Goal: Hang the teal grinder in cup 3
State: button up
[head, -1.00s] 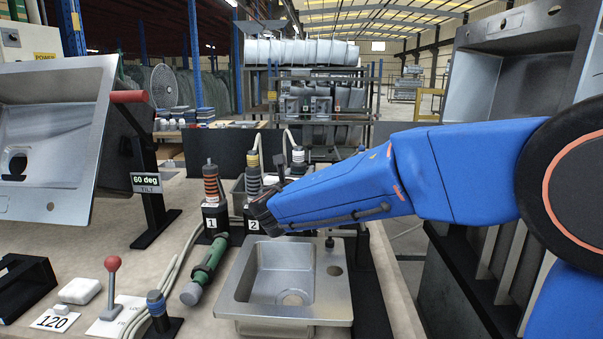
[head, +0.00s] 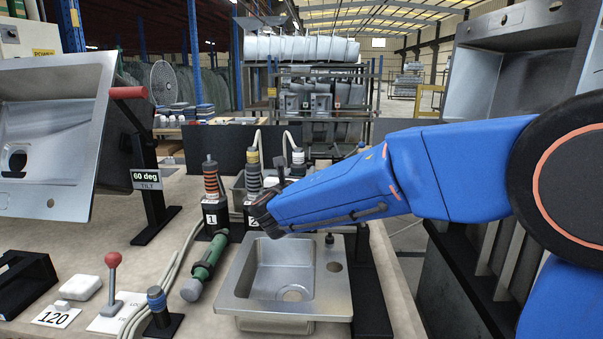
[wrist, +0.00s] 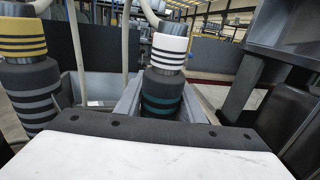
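A tool with a white striped collar and teal stripes on its dark body (wrist: 162,92) stands upright at the middle of the wrist view. Its white collar shows behind my arm in the head view (head: 298,157). Cup 3 is hidden there. A green tool with a grey end (head: 206,262) lies on the bench left of the small sink. My gripper (head: 261,218) is in front of cup 2 (head: 251,222), partly covering its label. A white block with a dark edge (wrist: 150,158) fills the lower wrist view.
An orange-banded tool (head: 212,180) stands in cup 1 (head: 213,218), and a yellow-banded one (head: 253,172) stands in cup 2. A small sink (head: 287,280) lies below my gripper. A tilted sink (head: 50,135), a red-knob lever (head: 112,275) and a black bracket (head: 25,283) are left.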

jog(key=o, duration=0.3)
jog(key=shift+o, duration=0.2)
jog(key=shift+f, duration=0.1)
jog(key=shift+s, duration=0.1)
jog(key=s+a, duration=0.1)
jog(key=s, duration=0.4)
jog(key=s+a, duration=0.1)
jog(key=s, duration=0.5)
jog(key=s+a, duration=0.1)
jog(key=s, duration=0.5)
jog(key=shift+a, duration=0.1)
